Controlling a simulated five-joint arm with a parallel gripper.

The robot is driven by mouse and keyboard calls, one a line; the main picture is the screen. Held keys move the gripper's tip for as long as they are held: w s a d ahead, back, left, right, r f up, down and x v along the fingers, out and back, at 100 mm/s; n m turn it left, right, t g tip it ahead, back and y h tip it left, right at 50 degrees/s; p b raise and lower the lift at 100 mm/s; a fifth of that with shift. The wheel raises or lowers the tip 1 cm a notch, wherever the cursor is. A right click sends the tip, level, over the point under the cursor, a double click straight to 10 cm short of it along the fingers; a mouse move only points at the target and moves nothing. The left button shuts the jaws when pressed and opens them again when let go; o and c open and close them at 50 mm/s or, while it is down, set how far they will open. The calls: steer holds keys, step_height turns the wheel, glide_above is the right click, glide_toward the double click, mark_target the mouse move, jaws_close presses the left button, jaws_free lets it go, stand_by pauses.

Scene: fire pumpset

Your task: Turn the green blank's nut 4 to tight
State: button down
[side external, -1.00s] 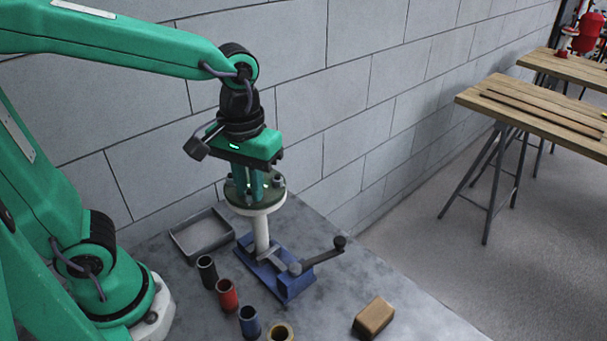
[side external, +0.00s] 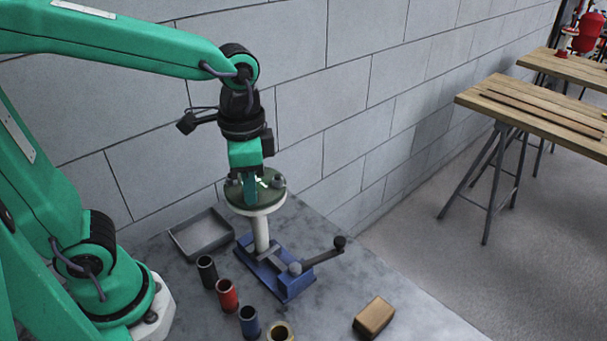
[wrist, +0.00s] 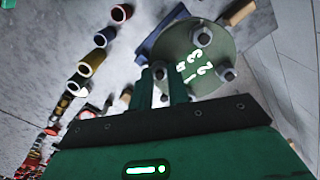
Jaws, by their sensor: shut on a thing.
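The green blank (side external: 264,200) is a round disc on top of a white upright pipe (side external: 261,232), which stands in a blue vise (side external: 285,285). The wrist view shows its face (wrist: 212,58) with white digits and several grey nuts around the rim. My gripper (side external: 250,190) points down at the blank's near-left edge. In the wrist view its two fingers (wrist: 162,84) are shut on a nut (wrist: 160,73) beside the digit 4. The fingers partly hide this nut, so its seating cannot be seen. Other nuts (wrist: 203,36) and (wrist: 225,73) stand clear of the fingers.
A grey tray (side external: 203,236) lies behind the vise at left. Black, red, blue and yellow-rimmed sleeves (side external: 227,295) stand in a row in front. The vise handle (side external: 325,253) sticks out right. A brown block (side external: 374,317) lies front right. A block wall stands close behind.

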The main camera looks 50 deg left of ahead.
steer(key=m, duration=0.4)
steer(key=shift+m, duration=2)
steer(key=c, duration=1.3)
jaws_free()
steer(key=shift+c, duration=0.2)
steer(key=shift+r, duration=0.1)
steer(key=shift+r, duration=3.85)
